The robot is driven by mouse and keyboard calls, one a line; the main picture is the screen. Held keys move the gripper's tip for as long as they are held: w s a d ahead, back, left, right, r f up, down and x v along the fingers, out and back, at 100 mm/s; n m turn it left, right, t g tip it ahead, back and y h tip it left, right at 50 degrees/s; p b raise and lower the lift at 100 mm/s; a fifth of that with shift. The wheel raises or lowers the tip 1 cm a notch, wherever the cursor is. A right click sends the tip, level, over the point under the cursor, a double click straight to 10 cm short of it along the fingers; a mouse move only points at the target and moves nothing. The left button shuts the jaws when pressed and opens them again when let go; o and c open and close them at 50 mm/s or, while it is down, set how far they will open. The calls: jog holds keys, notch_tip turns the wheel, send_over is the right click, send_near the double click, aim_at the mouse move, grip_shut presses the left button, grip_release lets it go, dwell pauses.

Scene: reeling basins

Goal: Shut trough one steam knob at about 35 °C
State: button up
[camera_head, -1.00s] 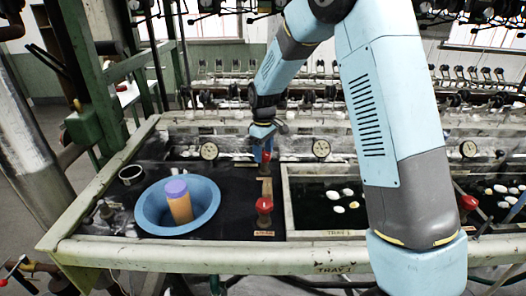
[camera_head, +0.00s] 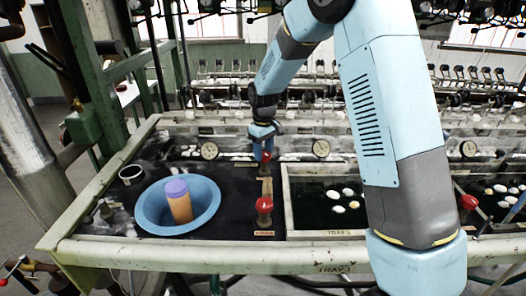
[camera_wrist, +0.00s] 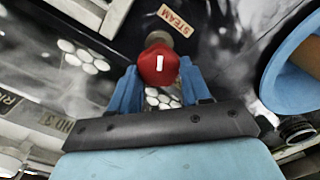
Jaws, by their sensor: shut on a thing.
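My gripper (camera_head: 263,140) reaches down behind the front rail. Its two blue fingers (camera_wrist: 158,88) are shut on a red knob (camera_wrist: 158,65) with a white mark on its face, which also shows in part in the head view (camera_head: 266,156). A label reading STEAM (camera_wrist: 178,20) lies beside the knob in the wrist view. Trough one (camera_head: 287,205) holds dark water with several pale cocoons (camera_head: 342,197). A round dial (camera_head: 321,148) stands behind it; its reading is too small to tell.
A second red knob (camera_head: 264,205) stands nearer the front, left of the trough. A blue basin (camera_head: 150,212) holds an orange cylinder with a purple top (camera_head: 178,203). Another dial (camera_head: 209,151) is at back left. My arm covers the trough's right side.

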aim_at(264, 152)
jog(key=m, duration=0.6)
jog(key=shift+w+d, duration=0.1)
jog(key=shift+m, duration=0.3)
dwell(0.3)
jog(key=o, duration=1.1)
jog(key=shift+c, duration=0.2)
notch_tip(264, 152, up, 14)
jog(key=shift+f, duration=0.15)
